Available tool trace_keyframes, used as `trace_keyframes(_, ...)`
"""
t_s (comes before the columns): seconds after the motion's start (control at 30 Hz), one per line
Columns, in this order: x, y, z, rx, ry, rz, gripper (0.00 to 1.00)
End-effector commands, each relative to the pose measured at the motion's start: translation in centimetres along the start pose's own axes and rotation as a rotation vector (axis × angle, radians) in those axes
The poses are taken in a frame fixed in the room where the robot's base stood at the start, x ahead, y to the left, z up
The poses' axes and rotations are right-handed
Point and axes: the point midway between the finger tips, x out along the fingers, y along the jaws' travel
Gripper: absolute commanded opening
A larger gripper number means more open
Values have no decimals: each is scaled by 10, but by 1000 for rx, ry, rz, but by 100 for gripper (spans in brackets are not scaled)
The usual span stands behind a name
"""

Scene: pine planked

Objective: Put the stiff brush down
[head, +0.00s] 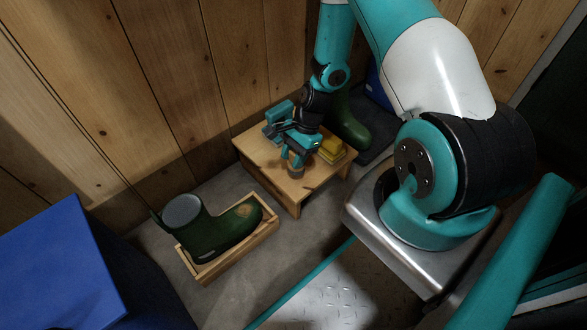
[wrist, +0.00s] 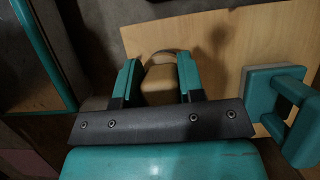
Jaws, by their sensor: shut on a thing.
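My gripper (head: 296,163) is shut on the stiff brush (head: 295,173), a tan, rounded piece. In the wrist view the brush (wrist: 159,78) sits between the two teal fingers, and its lower side is hidden. My gripper is over the front part of a low wooden bench (head: 258,158); the bench top also fills much of the wrist view (wrist: 225,48). I cannot tell whether the brush touches the bench.
A teal block with a loop handle (head: 280,112) stands on the bench behind my gripper. A yellow sponge (head: 332,147) lies on its right. A green boot (head: 349,122) stands behind; another (head: 207,232) is in a wooden tray (head: 240,246). A blue box (head: 65,265) is at left.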

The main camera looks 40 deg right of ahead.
Motion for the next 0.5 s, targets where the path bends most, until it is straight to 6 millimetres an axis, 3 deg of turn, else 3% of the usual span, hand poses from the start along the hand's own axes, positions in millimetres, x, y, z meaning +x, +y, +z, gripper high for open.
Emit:
trace_keyframes(0.23,36,0,-16,0,-1,1,17)
trace_keyframes(0.5,36,0,-16,0,0,0,17)
